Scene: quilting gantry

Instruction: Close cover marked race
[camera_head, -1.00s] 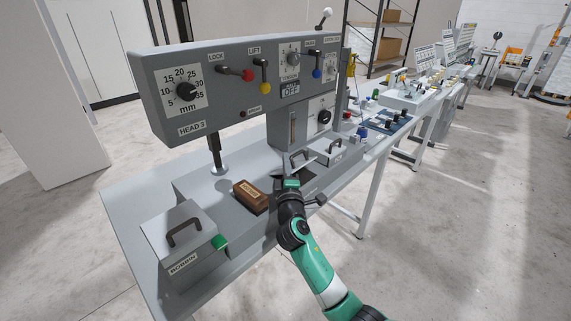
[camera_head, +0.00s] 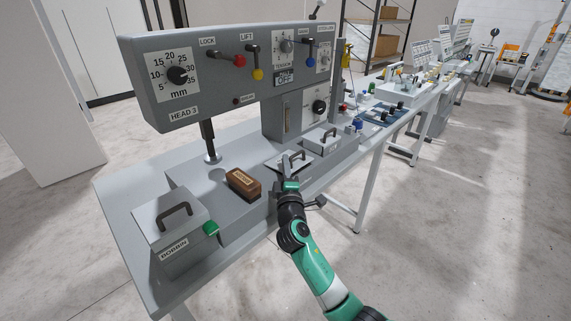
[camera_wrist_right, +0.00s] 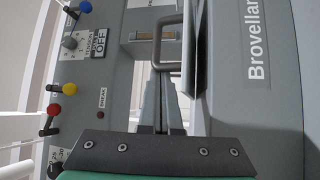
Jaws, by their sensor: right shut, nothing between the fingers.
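A grey cover with a dark bar handle (camera_head: 294,158) sits on the machine bed, in the middle of the head view. Its marking is not readable, so I cannot confirm that it is the race cover. It looks nearly flat, but I cannot tell whether it is fully seated. My right gripper (camera_head: 287,184) is at the cover's near edge, shut and empty. In the right wrist view its fingers (camera_wrist_right: 164,80) lie together, with the bar handle (camera_wrist_right: 168,42) just beyond their tips. The cover panel stands edge-on beside them. My left gripper is not in view.
A BOBBIN cover with a handle (camera_head: 175,213) is at the left, near a green knob (camera_head: 210,228). A brown block (camera_head: 243,182) lies on the bed. Another handled cover (camera_head: 326,138) is just right of the gripper. The HEAD 3 panel (camera_head: 220,70) overhangs the bed.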

